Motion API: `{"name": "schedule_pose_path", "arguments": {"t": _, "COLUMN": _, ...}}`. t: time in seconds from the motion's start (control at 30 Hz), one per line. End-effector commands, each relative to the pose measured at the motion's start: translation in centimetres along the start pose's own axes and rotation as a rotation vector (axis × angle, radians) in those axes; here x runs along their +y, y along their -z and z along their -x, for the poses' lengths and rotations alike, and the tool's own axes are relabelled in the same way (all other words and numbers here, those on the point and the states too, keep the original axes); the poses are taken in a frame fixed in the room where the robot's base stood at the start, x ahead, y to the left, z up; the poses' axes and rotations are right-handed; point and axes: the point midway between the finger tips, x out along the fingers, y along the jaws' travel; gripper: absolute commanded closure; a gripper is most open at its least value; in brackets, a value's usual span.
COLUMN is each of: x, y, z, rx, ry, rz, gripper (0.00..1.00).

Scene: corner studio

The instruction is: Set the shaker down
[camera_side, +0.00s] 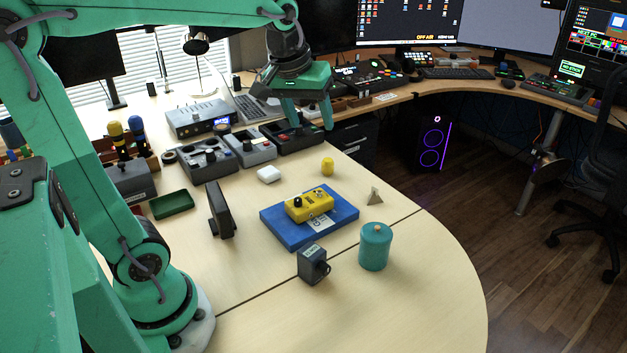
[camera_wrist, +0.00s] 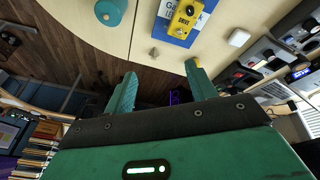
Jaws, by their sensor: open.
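My gripper (camera_side: 308,118) is open and empty, raised above the far part of the desk in the side view. Its two spread fingers also show in the wrist view (camera_wrist: 161,72). No thing is plainly marked as the shaker. A teal cylinder (camera_side: 375,248) with a small tan knob stands upright near the front right of the desk, well apart from my gripper; it is at the top left of the wrist view (camera_wrist: 111,11). A small yellow cylinder (camera_side: 327,167) stands on the desk, partly hidden behind a fingertip in the wrist view.
A yellow pedal (camera_side: 309,206) sits on a blue board (camera_side: 283,234). A white block (camera_side: 269,175), tan pyramid (camera_side: 375,196), dark upright panel (camera_side: 220,210), small dark box (camera_side: 312,265) and green tray (camera_side: 171,205) stand around. Grey consoles (camera_side: 249,147) line the back.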

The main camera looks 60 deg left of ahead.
Motion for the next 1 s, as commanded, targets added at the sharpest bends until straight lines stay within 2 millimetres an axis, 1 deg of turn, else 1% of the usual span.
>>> {"name": "schedule_pose_path", "arguments": {"t": 0.03, "x": -0.1, "y": -1.4, "z": 0.4, "rx": 0.013, "ry": -0.010, "rz": -0.044, "gripper": 0.44}}
{"name": "schedule_pose_path", "arguments": {"t": 0.2, "x": -0.7, "y": -5.3, "z": 1.0, "rx": 0.050, "ry": -0.037, "rz": -0.190, "gripper": 0.44}}
{"name": "schedule_pose_path", "arguments": {"t": 0.4, "x": -1.7, "y": -9.9, "z": 0.8, "rx": 0.095, "ry": -0.065, "rz": -0.360, "gripper": 0.44}}
{"name": "schedule_pose_path", "arguments": {"t": 0.5, "x": -2.2, "y": -11.9, "z": 0.5, "rx": 0.116, "ry": -0.076, "rz": -0.435, "gripper": 0.44}}
{"name": "schedule_pose_path", "arguments": {"t": 0.6, "x": -2.7, "y": -13.3, "z": 0.1, "rx": 0.132, "ry": -0.084, "rz": -0.493, "gripper": 0.44}}
{"name": "schedule_pose_path", "arguments": {"t": 0.7, "x": -3.0, "y": -14.2, "z": -0.2, "rx": 0.143, "ry": -0.089, "rz": -0.531, "gripper": 0.44}}
{"name": "schedule_pose_path", "arguments": {"t": 0.83, "x": -3.1, "y": -14.7, "z": -0.4, "rx": 0.149, "ry": -0.091, "rz": -0.553, "gripper": 0.44}}
{"name": "schedule_pose_path", "arguments": {"t": 1.0, "x": -3.1, "y": -14.8, "z": -0.4, "rx": 0.149, "ry": -0.091, "rz": -0.555, "gripper": 0.44}}
